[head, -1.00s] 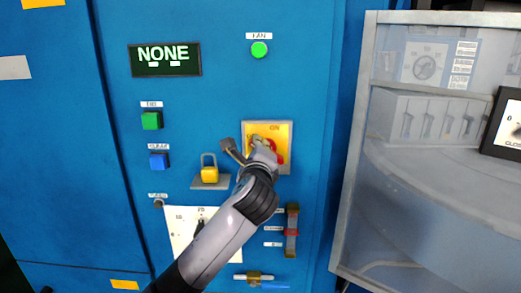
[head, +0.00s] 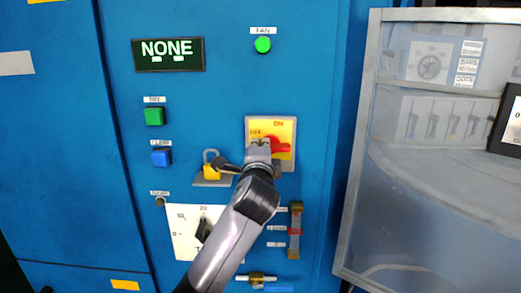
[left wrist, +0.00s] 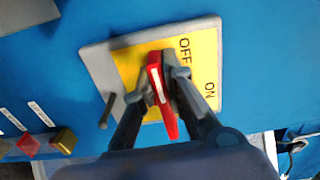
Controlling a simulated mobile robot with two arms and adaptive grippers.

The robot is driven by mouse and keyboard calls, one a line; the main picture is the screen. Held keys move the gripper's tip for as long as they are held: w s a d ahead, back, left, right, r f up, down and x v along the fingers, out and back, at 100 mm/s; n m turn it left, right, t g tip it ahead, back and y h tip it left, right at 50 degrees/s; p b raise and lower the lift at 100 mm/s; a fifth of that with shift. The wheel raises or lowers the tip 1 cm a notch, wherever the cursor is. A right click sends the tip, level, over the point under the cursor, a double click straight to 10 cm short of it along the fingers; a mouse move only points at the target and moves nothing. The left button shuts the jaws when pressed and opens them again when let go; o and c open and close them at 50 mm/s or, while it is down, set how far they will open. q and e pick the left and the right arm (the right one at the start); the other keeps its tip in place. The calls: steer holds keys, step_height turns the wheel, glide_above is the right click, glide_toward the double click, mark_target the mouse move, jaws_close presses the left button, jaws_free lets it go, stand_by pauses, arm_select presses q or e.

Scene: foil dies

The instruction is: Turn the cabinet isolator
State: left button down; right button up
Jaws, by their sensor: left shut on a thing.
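The cabinet isolator is a yellow plate (head: 286,126) marked OFF and ON, on a grey backing on the blue cabinet front. Its red handle (head: 281,148) lies nearly level in the head view, its right end showing past my gripper. My left gripper (head: 260,147) is on the handle's left part and hides it. In the left wrist view, my left gripper (left wrist: 161,76) is shut on the red handle (left wrist: 163,95), with one finger on each side. The white line on the handle shows between the fingers, beside the OFF word. My right gripper is not in view.
A dial (head: 188,232) and a slider with a red marker (head: 295,231) sit below. Green and blue buttons are at left. A translucent framed panel (head: 440,200) stands at right.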

arm_select(q)
steer(key=shift+f, duration=0.15)
steer(key=c, duration=1.7)
jaws_free()
steer(key=shift+o, duration=0.2)
steer(key=s, duration=1.2)
